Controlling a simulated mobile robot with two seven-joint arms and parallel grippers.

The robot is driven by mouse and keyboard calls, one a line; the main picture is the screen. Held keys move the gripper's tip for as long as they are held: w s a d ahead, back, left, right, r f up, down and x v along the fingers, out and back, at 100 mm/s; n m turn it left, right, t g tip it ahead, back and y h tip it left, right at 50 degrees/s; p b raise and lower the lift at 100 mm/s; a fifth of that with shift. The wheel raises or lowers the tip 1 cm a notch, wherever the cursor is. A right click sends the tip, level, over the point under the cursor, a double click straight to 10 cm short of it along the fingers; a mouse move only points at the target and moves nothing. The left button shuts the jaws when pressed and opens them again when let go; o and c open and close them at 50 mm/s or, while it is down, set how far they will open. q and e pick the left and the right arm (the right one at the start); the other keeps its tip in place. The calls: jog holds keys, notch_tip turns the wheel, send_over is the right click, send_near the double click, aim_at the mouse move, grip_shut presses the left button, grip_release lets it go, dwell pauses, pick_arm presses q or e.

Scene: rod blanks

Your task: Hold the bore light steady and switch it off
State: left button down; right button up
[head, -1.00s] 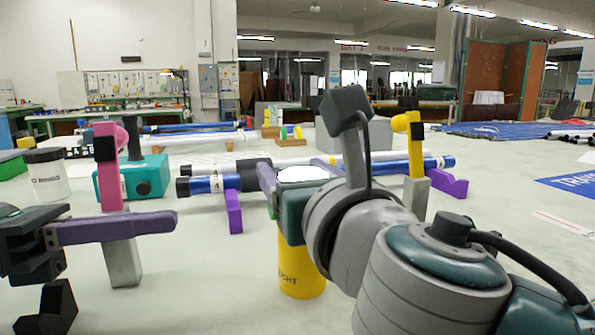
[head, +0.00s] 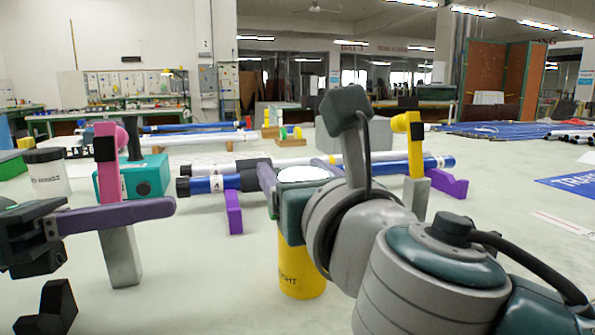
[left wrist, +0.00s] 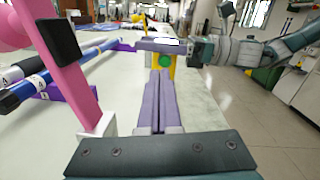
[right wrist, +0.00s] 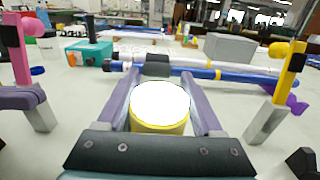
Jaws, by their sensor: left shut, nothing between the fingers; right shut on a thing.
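The bore light is a yellow cylinder (head: 300,272) with a glowing white top, upright near the middle of the head view. My right gripper (right wrist: 160,88) is shut around it, one purple finger on each side; in the head view my right arm partly hides it. In the left wrist view the bore light (left wrist: 172,70) shows a round green button (left wrist: 165,60) on the side facing my left gripper. My left gripper (head: 173,206) is shut and empty, pointing right toward the bore light with a clear gap between them.
A pink post (head: 108,165) on a grey foot stands just behind my left fingers. A yellow post (head: 415,150) stands to the right. Blue and white rods lie on purple supports (head: 233,212) behind the light. A teal box (head: 140,178) and a white tub (head: 48,175) stand left.

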pick_arm(q)
jog(key=w+a+r+n+t+y, duration=0.1)
jog(key=a+r+n+t+y, duration=0.15)
jog(key=r+n+t, duration=0.55)
jog(key=w+a+r+n+t+y, duration=0.25)
jog(key=n+t, duration=0.25)
jog(key=n, duration=0.6)
jog(key=s+d+f+n+g+y, duration=0.25)
jog(key=f+n, duration=0.25)
jog(key=n, duration=0.3)
jog(key=s+d+f+n+g+y, duration=0.2)
jog(key=s+d+f+n+y, duration=0.1)
jog(key=f+n, duration=0.4)
jog(key=w+d+n, duration=0.1)
jog(key=w+d, duration=0.2)
jog(key=d, duration=0.5)
jog(key=shift+r, duration=0.45)
jog(key=shift+d+g+h, duration=0.1)
jog(key=shift+g+h, duration=0.15)
